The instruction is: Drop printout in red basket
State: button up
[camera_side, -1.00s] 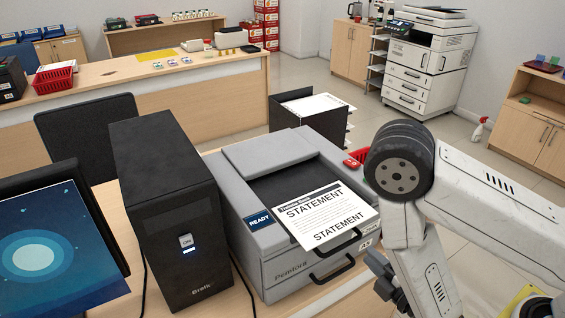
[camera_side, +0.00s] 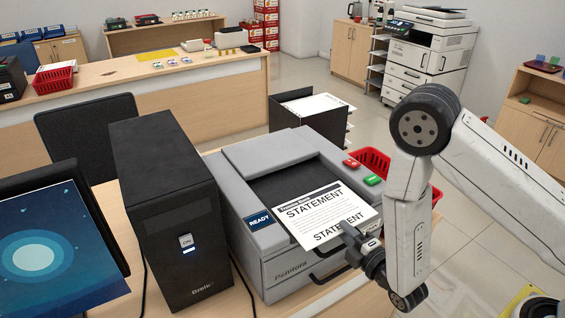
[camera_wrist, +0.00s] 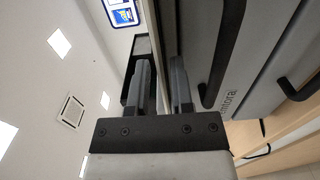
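The printout (camera_side: 312,208), a white sheet headed STATEMENT, lies in the output recess of the grey printer (camera_side: 245,190), its front edge toward my gripper. My gripper (camera_side: 348,240) is at the sheet's front right corner in the side view. In the wrist view its two fingers (camera_wrist: 160,85) stand apart with a gap between them, and a thin edge runs up between them; I cannot tell whether they touch the sheet. The red basket (camera_side: 373,158) is behind the printer's right side, partly hidden by my arm.
A black computer tower (camera_side: 170,210) and a monitor (camera_side: 50,245) stand left of the printer. A red button (camera_side: 351,163) and a green button (camera_side: 372,180) are on the printer's right edge. A black tray stack (camera_side: 308,110) stands behind the printer. Another red basket (camera_side: 54,77) is on the far counter.

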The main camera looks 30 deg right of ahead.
jog(key=shift+w, duration=0.5)
grip_shut()
jog(key=shift+r, duration=0.15)
jog(key=shift+r, duration=1.1)
